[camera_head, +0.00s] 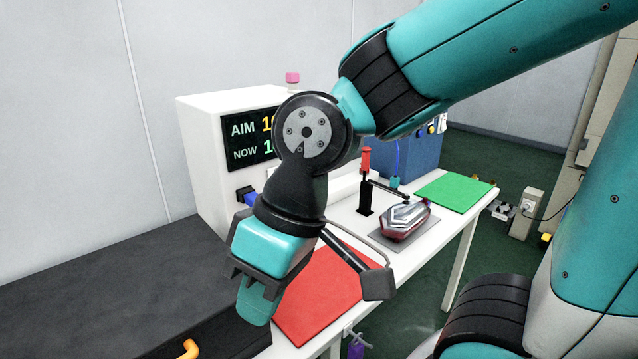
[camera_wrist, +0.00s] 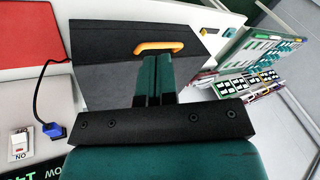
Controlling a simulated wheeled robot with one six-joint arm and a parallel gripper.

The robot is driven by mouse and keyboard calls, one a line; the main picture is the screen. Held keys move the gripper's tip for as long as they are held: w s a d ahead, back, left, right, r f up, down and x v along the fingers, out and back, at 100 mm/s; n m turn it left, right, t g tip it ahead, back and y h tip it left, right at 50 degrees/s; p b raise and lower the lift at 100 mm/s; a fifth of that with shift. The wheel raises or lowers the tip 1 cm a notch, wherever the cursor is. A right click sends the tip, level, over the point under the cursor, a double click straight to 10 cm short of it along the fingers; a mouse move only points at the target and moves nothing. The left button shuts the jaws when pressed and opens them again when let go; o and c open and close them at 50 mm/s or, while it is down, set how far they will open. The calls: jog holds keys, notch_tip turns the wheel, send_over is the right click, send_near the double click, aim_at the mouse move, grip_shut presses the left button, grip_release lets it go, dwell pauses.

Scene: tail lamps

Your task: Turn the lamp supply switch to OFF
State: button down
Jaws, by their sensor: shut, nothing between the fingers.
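I cannot make the plate out in the head view. My gripper (camera_head: 254,312) points down, shut and empty, in front of the white cabinet (camera_head: 205,150). In the wrist view its fingers (camera_wrist: 156,75) are together, apart from the switch plate. A red and clear tail lamp (camera_head: 404,220) sits on a grey plate on the bench.
A blue plug (camera_wrist: 53,130) with a black cable is beside the switch plate. A dark box with an orange handle (camera_wrist: 158,47) lies beyond my fingertips. A red mat (camera_head: 325,300), a red-handled clamp (camera_head: 366,185) and a green mat (camera_head: 455,192) occupy the bench.

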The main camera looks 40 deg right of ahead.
jog(key=w+d+f+m+t+y+b, duration=0.1)
jog(key=w+d+f+m+t, duration=0.15)
jog(key=w+m, duration=0.35)
jog(key=w+d+f+m+t+y+b, duration=0.1)
jog(key=w+d+f+m+t, duration=0.2)
jog(key=w, duration=0.5)
jog(key=w+d+f+m+t+h+b, duration=0.1)
jog(key=w+d+m+t+h, duration=0.25)
jog(key=d+m, duration=0.55)
jog(key=w+d+m+t+h, duration=0.35)
jog(key=d+m, duration=0.25)
jog(key=d, duration=0.8)
jog(key=r+p+x, duration=0.1)
jog(key=p+x, duration=0.3)
jog(key=x, duration=0.9)
jog(key=shift+w+a+f+n+t+y, duration=0.15)
jog(key=shift+w+a+n+t+y, duration=0.15)
jog(key=shift+w+a+t, duration=0.25)
jog(key=shift+d, duration=0.1)
